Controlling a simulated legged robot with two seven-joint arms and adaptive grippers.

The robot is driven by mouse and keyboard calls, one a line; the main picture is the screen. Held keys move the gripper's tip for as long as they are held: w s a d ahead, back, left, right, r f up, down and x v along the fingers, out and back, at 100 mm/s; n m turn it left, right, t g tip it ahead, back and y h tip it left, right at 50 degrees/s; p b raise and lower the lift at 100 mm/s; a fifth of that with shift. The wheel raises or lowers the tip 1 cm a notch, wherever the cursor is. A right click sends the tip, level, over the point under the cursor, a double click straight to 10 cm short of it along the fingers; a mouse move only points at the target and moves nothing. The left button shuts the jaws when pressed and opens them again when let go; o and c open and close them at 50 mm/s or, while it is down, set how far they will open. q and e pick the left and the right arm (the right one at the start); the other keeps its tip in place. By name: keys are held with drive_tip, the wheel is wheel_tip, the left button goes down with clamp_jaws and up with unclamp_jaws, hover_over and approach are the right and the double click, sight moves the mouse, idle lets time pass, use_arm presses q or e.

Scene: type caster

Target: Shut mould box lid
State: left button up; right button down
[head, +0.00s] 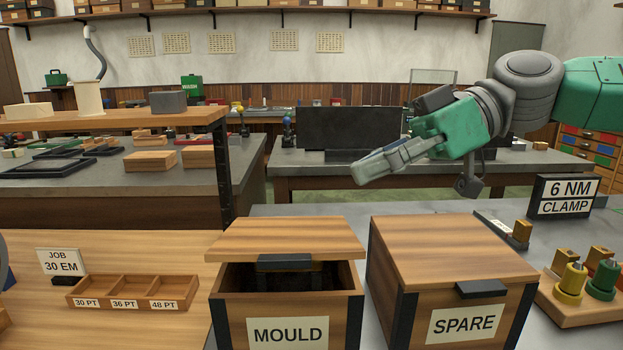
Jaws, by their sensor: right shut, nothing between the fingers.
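The wooden mould box (230,312) stands at the lower middle, with a "MOULD" label on its front. Its wooden lid (285,238) is partly open: a gap shows the dark inside below the front edge, where a dark handle (285,263) sits. What is inside is too dark to tell. My right gripper (362,174) is shut and empty, pointing left, above and behind the boxes and apart from the lid. My left gripper is out of view.
The spare box (390,295), its lid shut, stands close right of the mould box. A clamp sign (565,196) and a stand with coloured knobs (590,305) are at right. A compartment tray (130,288) and job card (60,262) are at left.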

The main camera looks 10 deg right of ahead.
sight(284, 257)
wheel_tip(284, 257, up, 4)
drive_tip(key=a+g+h+p, duration=0.2)
drive_tip(key=h+p, duration=0.2)
drive_tip(key=p, duration=0.5)
drive_tip(key=x, duration=0.4)
drive_tip(key=d+f+x, duration=0.1)
drive_tip(key=x, duration=0.2)
drive_tip(key=b+x, duration=0.1)
drive_tip(key=x, duration=0.3)
drive_tip(key=shift+w+f, duration=0.2)
drive_tip(key=shift+f, duration=0.3)
drive_tip(key=shift+s+a+f, duration=0.1)
drive_tip(key=shift+s+f, duration=0.05)
drive_tip(key=shift+f, duration=0.4)
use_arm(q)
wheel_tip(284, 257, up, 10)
use_arm(e)
drive_tip(key=shift+d+f+t, duration=0.25)
drive_tip(key=shift+d+t, duration=0.05)
drive_tip(key=shift+d, duration=0.25)
